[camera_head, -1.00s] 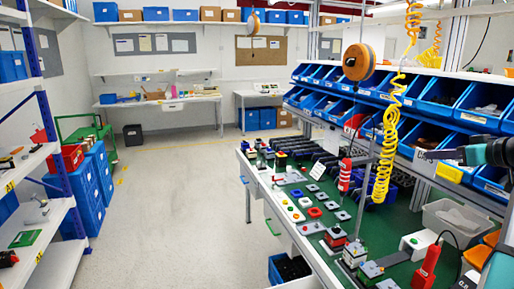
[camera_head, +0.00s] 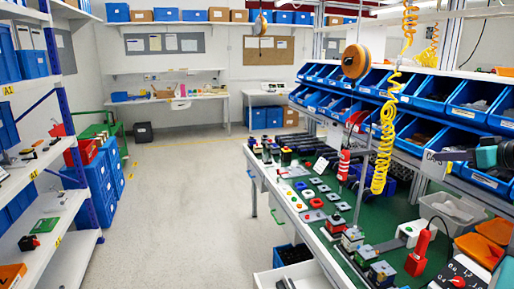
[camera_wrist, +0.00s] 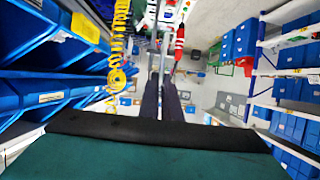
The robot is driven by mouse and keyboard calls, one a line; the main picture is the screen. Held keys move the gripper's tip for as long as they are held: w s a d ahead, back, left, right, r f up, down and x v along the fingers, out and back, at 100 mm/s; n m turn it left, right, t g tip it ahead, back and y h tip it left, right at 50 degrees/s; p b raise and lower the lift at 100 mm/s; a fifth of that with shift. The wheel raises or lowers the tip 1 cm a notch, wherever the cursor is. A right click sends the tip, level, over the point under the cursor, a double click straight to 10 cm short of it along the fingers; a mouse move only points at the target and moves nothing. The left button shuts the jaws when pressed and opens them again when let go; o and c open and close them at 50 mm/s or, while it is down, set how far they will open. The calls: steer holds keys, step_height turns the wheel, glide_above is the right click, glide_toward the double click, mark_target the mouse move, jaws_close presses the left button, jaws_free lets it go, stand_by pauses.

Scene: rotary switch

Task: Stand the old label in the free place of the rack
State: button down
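I cannot pick out the old label for certain; a small white card (camera_head: 321,165) stands on the bench among the parts in the head view. I cannot identify the rack or its free place. At the lower right edge of the head view is a white panel with dark marks (camera_head: 462,274), partly cut off. My gripper (camera_head: 434,156) is at the right of the head view, in front of the blue bins and above the bench. In the wrist view its two dark fingers (camera_wrist: 162,84) lie close together, with nothing visible held between them.
The green-topped bench (camera_head: 385,211) holds several switch parts, a red hand tool (camera_head: 419,254) and a grey bin (camera_head: 446,215). A yellow coiled hose (camera_head: 387,130) hangs over it. A white drawer (camera_head: 300,275) stands out at the front. The floor (camera_head: 185,200) is clear; shelves stand left.

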steer(key=w+a+f+n+g+y, duration=0.1)
steer(key=w+a+f, duration=0.25)
steer(key=a, duration=0.45)
steer(key=w+a+f+n+y, duration=0.15)
steer(key=w+a, duration=0.25)
steer(key=a, duration=0.4)
steer(key=w+a+f+n+g+y, duration=0.1)
steer(key=w+a+f, duration=0.3)
steer(key=a, duration=0.3)
steer(key=w+a+f+m+t+h, duration=0.1)
steer(key=w+a+f, duration=0.1)
steer(key=a+f, duration=0.75)
steer(key=w+a+f+m+t+h, duration=0.15)
steer(key=a+f, duration=0.45)
steer(key=a, duration=0.6)
steer(key=w+d+r+m+h, duration=0.2)
steer(key=d+r+m+h, duration=0.1)
steer(key=d+r+h, duration=0.1)
steer(key=shift+w+d+m, duration=0.3)
steer(key=shift+d+m, duration=0.05)
steer(key=shift+m, duration=0.05)
